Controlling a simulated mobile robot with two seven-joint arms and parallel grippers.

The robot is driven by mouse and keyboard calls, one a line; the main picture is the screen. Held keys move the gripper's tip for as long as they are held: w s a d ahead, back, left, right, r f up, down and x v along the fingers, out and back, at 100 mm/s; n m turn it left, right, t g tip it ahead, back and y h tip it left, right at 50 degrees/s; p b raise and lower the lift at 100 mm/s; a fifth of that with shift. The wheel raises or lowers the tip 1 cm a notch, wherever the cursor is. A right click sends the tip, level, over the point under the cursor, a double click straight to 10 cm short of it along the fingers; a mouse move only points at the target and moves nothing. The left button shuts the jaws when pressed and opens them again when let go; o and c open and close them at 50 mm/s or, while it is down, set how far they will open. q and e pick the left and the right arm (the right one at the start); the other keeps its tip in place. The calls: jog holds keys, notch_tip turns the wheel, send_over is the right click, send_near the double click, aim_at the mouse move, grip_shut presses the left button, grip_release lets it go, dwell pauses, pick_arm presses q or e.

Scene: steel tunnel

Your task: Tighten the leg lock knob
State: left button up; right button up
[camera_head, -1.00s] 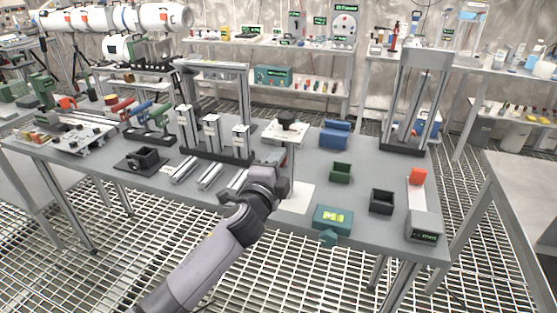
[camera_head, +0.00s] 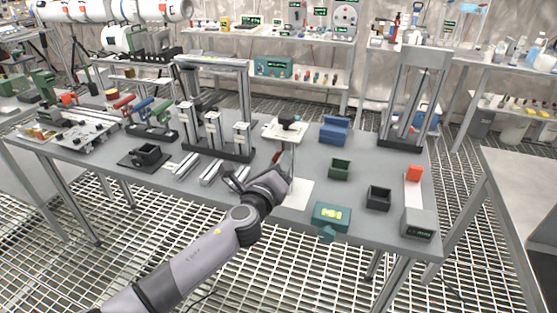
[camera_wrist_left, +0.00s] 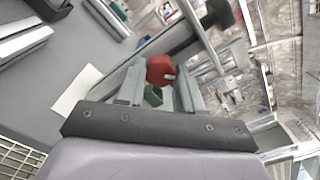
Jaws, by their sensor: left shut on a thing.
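A stand with a white top plate (camera_head: 270,131) and a dark piece on it (camera_head: 288,122) rises from the table's middle. Its slim metal leg (camera_head: 293,160) runs down beside my left gripper (camera_head: 283,174). In the left wrist view a red knob (camera_wrist_left: 160,69) sits between the fingertips of my left gripper (camera_wrist_left: 161,80), which is shut on it. In the head view a small red part (camera_head: 276,157) shows just above the hand; the fingertips are mostly hidden there. My right gripper is not in view.
A white sheet (camera_head: 298,196) lies under the stand. A green box (camera_head: 340,168), a dark box (camera_head: 378,198) and a teal device (camera_head: 330,216) stand to the right. A tall frame (camera_head: 418,95) is at the back right.

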pick_arm(q)
jog(key=shift+a+m+p, duration=0.15)
jog(key=shift+m+p, duration=1.3)
jog(key=shift+m, duration=2.65)
jog(key=o, duration=1)
jog(key=shift+o, duration=0.2)
